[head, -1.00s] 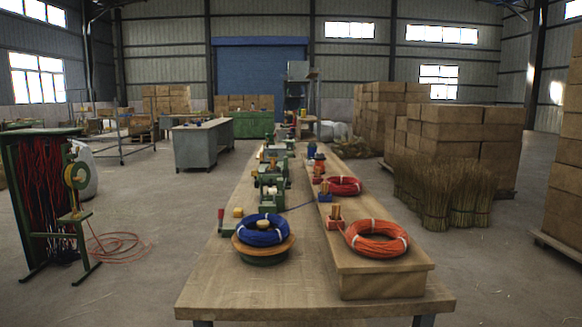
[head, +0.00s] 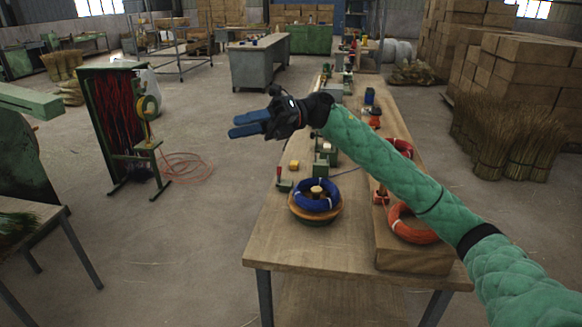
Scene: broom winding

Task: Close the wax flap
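My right gripper (head: 236,126) reaches in from the right over the bench. Its two blue fingers point left, a narrow gap between them, and nothing is held. It is above and left of the winding gear, over the bench's left edge in the picture. I cannot make out a wax flap for certain. A small yellow block (head: 294,165) sits on the bench beside a red-handled piece (head: 280,177). My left gripper is out of view.
A green rack of red cord (head: 115,128) stands left. Open floor lies between. Bundles and boxes stand right.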

